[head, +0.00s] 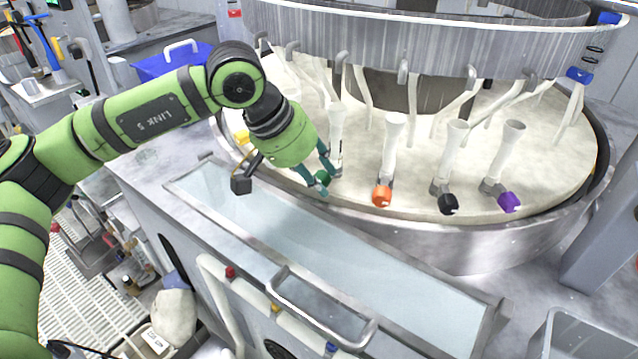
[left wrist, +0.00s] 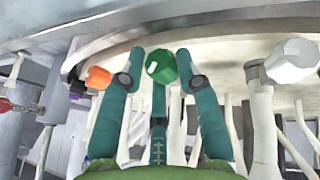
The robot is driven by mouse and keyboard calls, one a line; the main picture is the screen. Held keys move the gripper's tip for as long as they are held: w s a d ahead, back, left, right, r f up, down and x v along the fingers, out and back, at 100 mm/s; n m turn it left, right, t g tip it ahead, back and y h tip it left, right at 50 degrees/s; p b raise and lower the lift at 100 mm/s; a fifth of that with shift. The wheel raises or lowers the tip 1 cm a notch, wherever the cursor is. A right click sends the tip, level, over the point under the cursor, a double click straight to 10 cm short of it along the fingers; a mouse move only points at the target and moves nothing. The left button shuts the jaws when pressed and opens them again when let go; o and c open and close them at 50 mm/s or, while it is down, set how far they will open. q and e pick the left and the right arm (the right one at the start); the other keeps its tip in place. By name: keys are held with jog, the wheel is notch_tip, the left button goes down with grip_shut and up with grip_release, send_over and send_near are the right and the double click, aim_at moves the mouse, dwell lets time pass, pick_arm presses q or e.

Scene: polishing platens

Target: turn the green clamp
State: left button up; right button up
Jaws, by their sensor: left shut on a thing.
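The green clamp (head: 322,177) sits at the foot of a white post near the front left rim of the round platen (head: 420,215). My left gripper (head: 330,180) reaches down from the left with its teal fingers around the clamp. In the left wrist view the green clamp knob (left wrist: 161,66), with a white mark on it, lies between the fingertips of the left gripper (left wrist: 160,62). The gripper is shut on it. Part of the clamp is hidden by the fingers in the head view. My right gripper is not in view.
Orange (head: 382,195), black (head: 448,204) and purple (head: 509,202) clamps stand to the right along the rim. A white clamp (left wrist: 292,61) shows in the left wrist view. White posts and hoses rise close around the fingers. A trough (head: 330,250) runs in front.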

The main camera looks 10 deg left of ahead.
pick_arm(q)
jog(key=shift+s+a+f+n+g+h+b, duration=0.15)
jog(key=shift+f+n+g+h+b, duration=0.15)
jog(key=shift+h+b, duration=0.8)
jog(key=shift+a+f+n+g+h+b, duration=0.15)
jog(key=shift+f+h+b, duration=0.3)
jog(key=shift+b, duration=1.1)
jog(key=shift+r, duration=0.15)
jog(key=o, duration=1.1)
jog(key=shift+c, duration=0.2)
jog(key=shift+a+r, duration=0.1)
jog(key=shift+r, duration=0.1)
jog(key=shift+r, duration=0.1)
